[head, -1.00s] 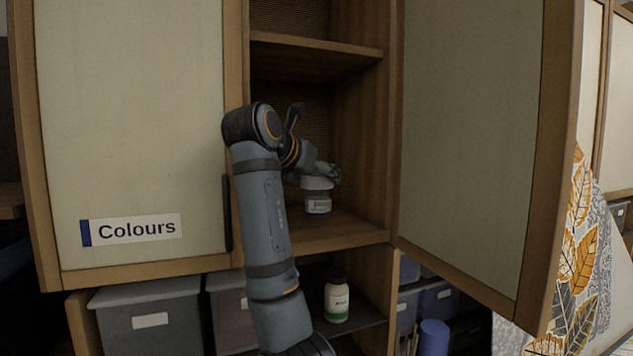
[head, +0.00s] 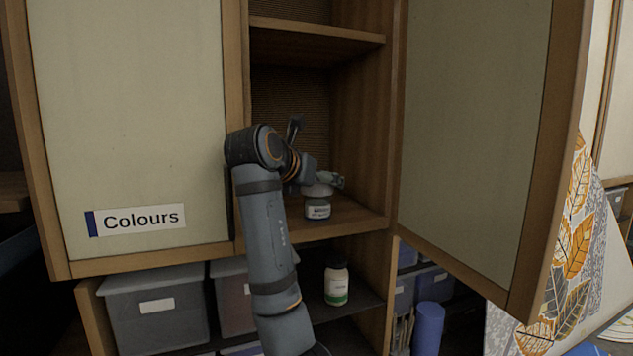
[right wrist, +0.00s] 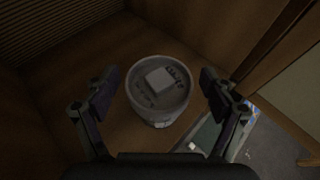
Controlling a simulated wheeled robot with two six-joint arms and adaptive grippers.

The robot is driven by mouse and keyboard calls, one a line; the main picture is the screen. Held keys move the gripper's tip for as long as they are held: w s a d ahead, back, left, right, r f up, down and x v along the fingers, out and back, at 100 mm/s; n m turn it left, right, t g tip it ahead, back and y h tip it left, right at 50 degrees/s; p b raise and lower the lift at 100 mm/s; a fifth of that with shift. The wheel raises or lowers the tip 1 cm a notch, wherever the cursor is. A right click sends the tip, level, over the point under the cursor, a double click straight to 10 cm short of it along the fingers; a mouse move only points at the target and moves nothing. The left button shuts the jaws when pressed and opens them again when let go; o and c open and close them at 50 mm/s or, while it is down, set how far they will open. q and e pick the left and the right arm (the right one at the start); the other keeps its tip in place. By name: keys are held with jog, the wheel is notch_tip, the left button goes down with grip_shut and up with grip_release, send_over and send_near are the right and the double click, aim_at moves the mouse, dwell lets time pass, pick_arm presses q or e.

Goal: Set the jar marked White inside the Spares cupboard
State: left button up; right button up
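A jar with a grey lid and pale label (head: 317,211) stands upright on the floor of the open cupboard compartment; its lettering is too small to read. The right wrist view shows its lid (right wrist: 160,88) from above, with a pale square on it. My right gripper (head: 325,181) is at the top of the jar. In the right wrist view its fingers (right wrist: 160,84) are spread either side of the lid, with a small gap at each side. My left gripper is out of view. No Spares sign is visible.
A closed door marked Colours (head: 136,219) is at left, and an open door (head: 470,130) stands at right. A white bottle with a green label (head: 337,285) stands on the lower shelf beside grey bins (head: 155,310). Another shelf (head: 315,38) is above the jar.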

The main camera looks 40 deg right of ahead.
jog(key=b+v, duration=0.3)
jog(key=v, duration=0.4)
jog(key=shift+r+b, duration=0.2)
jog(key=shift+b, duration=0.15)
jog(key=shift+s+a, duration=0.1)
jog(key=shift+a, duration=0.15)
